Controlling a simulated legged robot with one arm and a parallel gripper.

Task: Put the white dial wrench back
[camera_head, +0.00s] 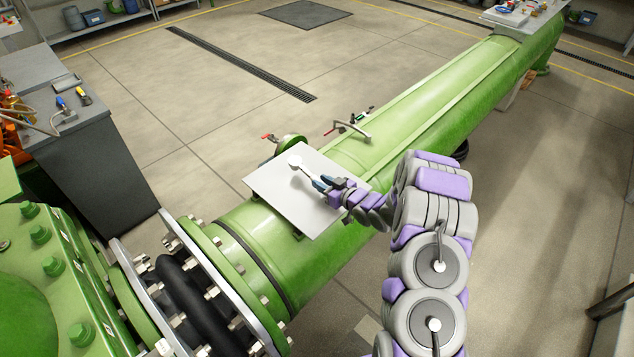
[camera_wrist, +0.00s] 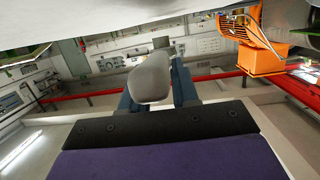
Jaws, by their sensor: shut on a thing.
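The white dial wrench (camera_head: 297,162) has a round white head and a thin shaft, and shows over the pale plate (camera_head: 283,205) on top of the green pipe. My gripper (camera_head: 322,184) is shut on its handle end, with the head pointing up and left. I cannot tell whether the wrench touches the plate or hangs just above it. In the wrist view, a grey rounded handle (camera_wrist: 151,78) sits between my dark blue fingers and hides what is behind it.
A red-handled valve (camera_head: 269,138) and a bent pipe fitting (camera_head: 352,128) stand beside the plate. A grey workbench (camera_head: 95,150) with tools is at the left. The bolted flange (camera_head: 215,275) is in front of the plate. An open floor lies behind the pipe.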

